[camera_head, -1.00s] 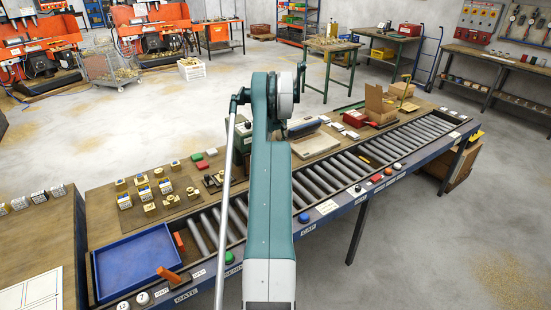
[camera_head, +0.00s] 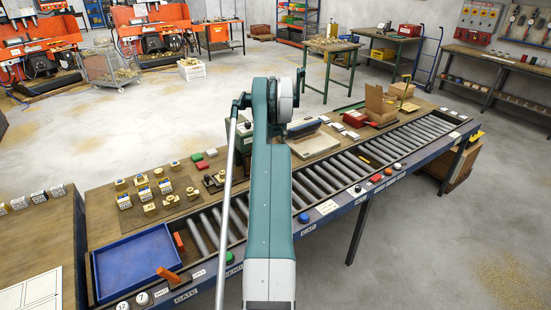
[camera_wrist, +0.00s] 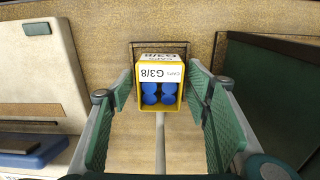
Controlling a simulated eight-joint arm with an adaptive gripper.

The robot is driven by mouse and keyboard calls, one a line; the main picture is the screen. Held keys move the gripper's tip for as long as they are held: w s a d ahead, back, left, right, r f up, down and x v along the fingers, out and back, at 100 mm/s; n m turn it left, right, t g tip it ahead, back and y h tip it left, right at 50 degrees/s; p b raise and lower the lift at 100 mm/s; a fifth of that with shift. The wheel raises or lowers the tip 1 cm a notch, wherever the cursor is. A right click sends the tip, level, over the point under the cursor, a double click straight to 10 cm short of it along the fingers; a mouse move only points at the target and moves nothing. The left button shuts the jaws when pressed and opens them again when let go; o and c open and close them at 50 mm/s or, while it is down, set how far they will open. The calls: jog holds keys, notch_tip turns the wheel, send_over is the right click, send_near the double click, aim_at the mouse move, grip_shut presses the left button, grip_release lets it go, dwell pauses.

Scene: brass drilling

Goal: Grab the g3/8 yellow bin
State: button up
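The yellow G3/8 bin (camera_wrist: 159,108) shows in the wrist view, with white labels reading "CAPS G3/8" and blue caps inside. It sits upright on the tan bench top. My gripper (camera_wrist: 160,90) is open, with one green-padded finger to the left of the bin and one to the right. A gap shows between each finger and the bin's sides, at least near the front. In the head view my arm stands in front of that part of the bench, and I cannot make out the bin or the gripper there.
In the wrist view a dark green block (camera_wrist: 270,90) stands close on the right and a pale panel (camera_wrist: 40,70) lies on the left. In the head view a roller conveyor (camera_head: 350,172) runs along the bench front, with a blue tray (camera_head: 137,258) at its left end.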

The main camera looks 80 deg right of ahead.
jog(key=c, duration=0.8)
jog(key=shift+o, duration=0.2)
notch_tip(320, 180, up, 10)
jog(key=shift+p, duration=0.3)
dwell(0.3)
